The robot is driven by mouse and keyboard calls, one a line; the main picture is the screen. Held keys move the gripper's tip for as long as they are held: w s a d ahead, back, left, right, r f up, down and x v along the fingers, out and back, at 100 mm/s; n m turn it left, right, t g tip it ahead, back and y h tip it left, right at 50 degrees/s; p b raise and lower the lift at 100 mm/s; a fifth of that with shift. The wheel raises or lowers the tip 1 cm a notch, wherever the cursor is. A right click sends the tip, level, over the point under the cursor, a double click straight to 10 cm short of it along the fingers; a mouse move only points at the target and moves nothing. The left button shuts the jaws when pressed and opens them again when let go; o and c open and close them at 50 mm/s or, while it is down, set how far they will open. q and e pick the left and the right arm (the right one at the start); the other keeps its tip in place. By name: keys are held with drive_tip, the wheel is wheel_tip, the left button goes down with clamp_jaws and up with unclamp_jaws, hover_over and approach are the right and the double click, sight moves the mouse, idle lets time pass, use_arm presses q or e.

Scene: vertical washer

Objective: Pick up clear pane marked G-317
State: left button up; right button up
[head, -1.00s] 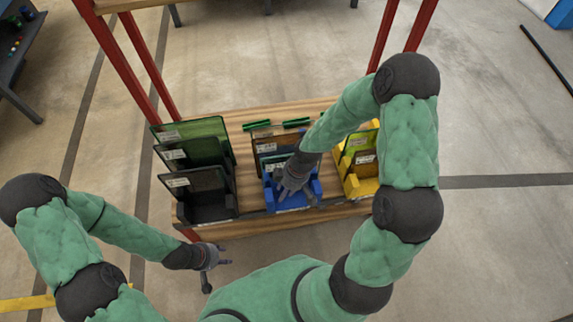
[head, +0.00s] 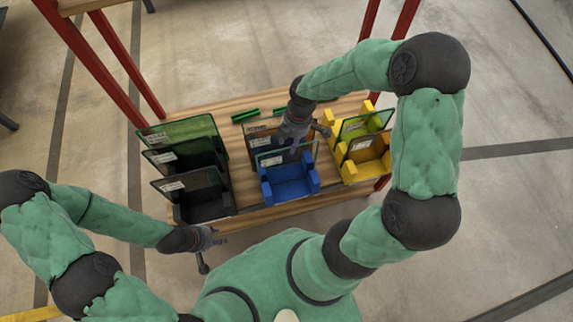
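Several tinted or clear panes with small white labels stand in three racks; the labels are too small to read, so I cannot tell which is G-317. A pale, see-through pane (head: 271,160) stands in the blue rack (head: 291,188), with a brownish pane (head: 262,131) behind it. My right gripper (head: 299,144) is over the back of the blue rack, beside these panes and partly covering them. Its fingers are unclear, and I cannot tell whether it touches a pane. My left gripper (head: 213,254) is open and empty in front of the table.
A black rack (head: 205,207) with dark and green panes stands left on the wooden table (head: 240,196). A yellow rack (head: 365,170) with a yellow-green pane (head: 366,125) stands right. Green bars (head: 245,116) lie behind the blue rack. Red posts (head: 95,64) flank the table.

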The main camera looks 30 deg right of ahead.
sight(286, 155)
drive_tip(key=f, duration=0.1)
drive_tip(key=f+b, duration=0.1)
drive_tip(key=f, duration=0.2)
drive_tip(key=shift+w+a+f, duration=0.1)
drive_tip(key=shift+a+f, duration=0.1)
drive_tip(key=shift+a, duration=0.1)
drive_tip(key=f+b, duration=0.2)
drive_tip(key=f, duration=0.1)
drive_tip(key=f+b, duration=0.1)
drive_tip(key=f, duration=0.1)
drive_tip(key=shift+a, duration=0.35)
clamp_jaws()
drive_tip(key=shift+w+r, duration=0.1)
drive_tip(key=shift+w, duration=0.05)
